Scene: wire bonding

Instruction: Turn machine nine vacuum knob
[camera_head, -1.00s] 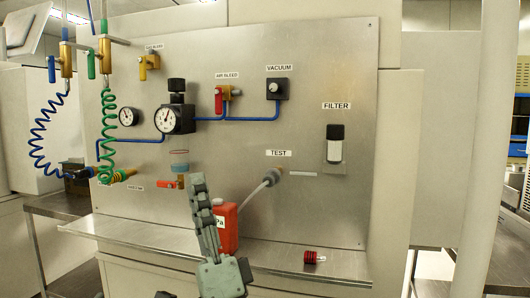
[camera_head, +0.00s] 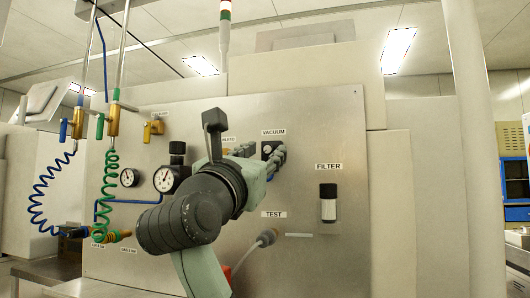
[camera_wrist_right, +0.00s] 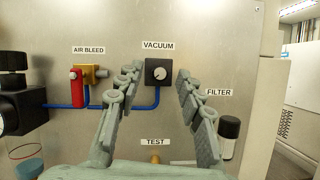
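The vacuum knob (camera_wrist_right: 159,73) is a small round pale knob on a dark square plate below the VACUUM label (camera_wrist_right: 158,45) in the right wrist view. My right gripper (camera_wrist_right: 160,78) is open, with one finger showing left of the knob and one right of it. I see no contact with the knob. In the head view my right gripper (camera_head: 272,161) is at the knob's plate (camera_head: 269,147), below the VACUUM label, and hides most of it. My left gripper is in neither current view.
The red air bleed valve (camera_wrist_right: 77,87) and blue tubing (camera_wrist_right: 130,107) are left of the knob. The filter (camera_wrist_right: 227,137) is to the lower right. Gauges (camera_head: 166,180) and coiled hoses (camera_head: 107,200) are at the panel's left.

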